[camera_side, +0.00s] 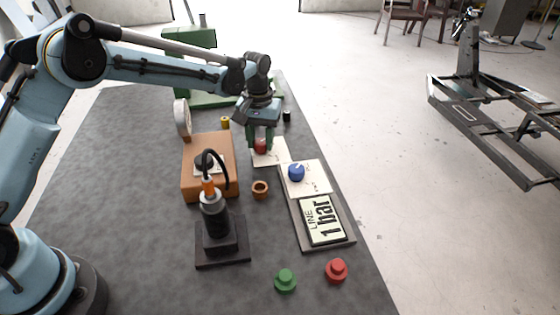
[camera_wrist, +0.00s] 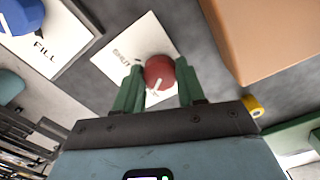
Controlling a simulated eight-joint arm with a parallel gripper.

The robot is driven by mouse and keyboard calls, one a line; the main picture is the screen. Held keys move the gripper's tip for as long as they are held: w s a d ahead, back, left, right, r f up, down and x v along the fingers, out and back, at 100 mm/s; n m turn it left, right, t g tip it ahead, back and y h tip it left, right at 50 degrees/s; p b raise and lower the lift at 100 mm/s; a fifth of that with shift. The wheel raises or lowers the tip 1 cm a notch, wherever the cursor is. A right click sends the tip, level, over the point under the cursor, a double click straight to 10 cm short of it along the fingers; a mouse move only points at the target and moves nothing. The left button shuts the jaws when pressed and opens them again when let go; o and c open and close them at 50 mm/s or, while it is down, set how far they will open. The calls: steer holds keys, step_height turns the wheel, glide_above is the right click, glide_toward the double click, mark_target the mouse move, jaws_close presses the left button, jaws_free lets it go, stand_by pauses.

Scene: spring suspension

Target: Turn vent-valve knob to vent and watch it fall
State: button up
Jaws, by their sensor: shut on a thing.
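The knob bears a white pointer line. My gripper (camera_wrist: 160,88) has its green fingers on either side of the red knob and is shut on it. In the side view my gripper (camera_side: 261,142) reaches down over the red knob (camera_side: 261,147), and the fingers partly hide it. A blue knob (camera_side: 296,172) stands on the neighbouring plate marked "FILL" in the wrist view.
An orange-brown block (camera_side: 192,183) stands left of my gripper, with a black cylinder on a base (camera_side: 222,248) in front. A small brown ring (camera_side: 260,189), green button (camera_side: 285,280) and red button (camera_side: 337,270) lie nearer. Yellow (camera_side: 225,122) and black (camera_side: 287,116) small cylinders stand behind.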

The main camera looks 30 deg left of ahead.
mark_target(260, 142)
steer(key=shift+n, duration=0.9)
steer(key=o, duration=1.1)
steer(key=shift+c, duration=0.2)
steer(key=shift+r, duration=0.15)
step_height(260, 142, up, 12)
